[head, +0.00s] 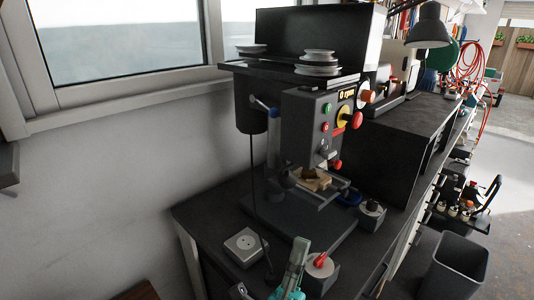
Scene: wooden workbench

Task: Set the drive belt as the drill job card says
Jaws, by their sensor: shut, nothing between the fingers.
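The dark drill press (301,120) stands on the bench, its display reading 0 rpm. Its black belt-cover lid (315,32) stands raised at the back. On top, a stepped pulley (318,60) sits at the right and another pulley (251,48) at the left. I cannot make out the drive belt or its step at this size. No job card can be made out. My gripper (301,244) shows at the lower middle, in front of and below the press, well away from the pulleys. It is shut and empty.
A box with a round socket (243,246) and a box with a red knob (320,262) stand near my gripper. A wooden piece (316,180) lies on the drill table. A lamp (428,28) leans in at upper right. A bin (455,266) stands on the floor at right.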

